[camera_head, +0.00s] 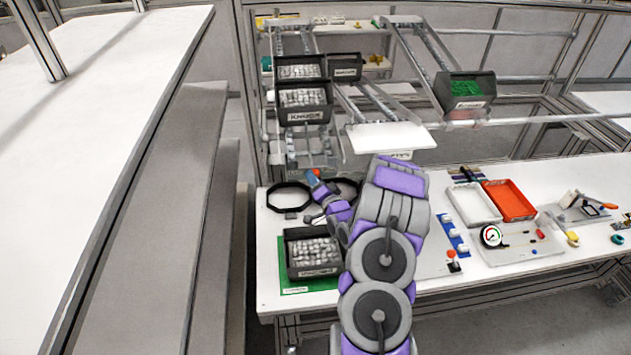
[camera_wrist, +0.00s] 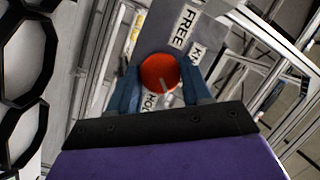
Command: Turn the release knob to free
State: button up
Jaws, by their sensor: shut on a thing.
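The release knob is round and orange-red, and it shows in the wrist view (camera_wrist: 159,70) between my two blue fingers. A pale mark on its face points down and slightly right. A FREE label (camera_wrist: 185,26) lies above and right of the knob. A partly hidden HOLD label (camera_wrist: 148,103) lies below it. In the head view the knob (camera_head: 315,172) is a small orange spot at the far side of the table, at my fingertips. My gripper (camera_head: 317,184) is shut on the knob, with a finger on each side.
Black octagonal rings (camera_head: 289,197) lie on the table (camera_head: 268,292) beside my gripper. A dark bin of grey parts (camera_head: 288,262) stands on a green mat in front. Bins on sloped rails (camera_head: 302,117) rise behind. Trays and a gauge (camera_head: 491,236) are to the right.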

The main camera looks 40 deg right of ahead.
jog(key=shift+f+n, duration=0.2)
jog(key=shift+n, duration=0.2)
jog(key=shift+w+a+n+g+h+b, duration=0.15)
jog(key=shift+n+g+h, duration=0.8)
jog(key=shift+n, duration=0.8)
jog(key=shift+s+a+n+g+h+b, duration=0.15)
jog(key=shift+n+g+h, duration=0.5)
jog(key=shift+n+h, duration=0.75)
jog(key=shift+w+a+n+g+h+b, duration=0.15)
jog(key=shift+n+g+h, duration=0.65)
jog(key=shift+n, duration=1.25)
jog(key=shift+n+h, duration=0.25)
jog(key=shift+n, duration=0.15)
jog(key=o, duration=1)
jog(key=shift+d, duration=0.1)
jog(key=shift+o, duration=0.3)
jog(key=shift+r, duration=0.15)
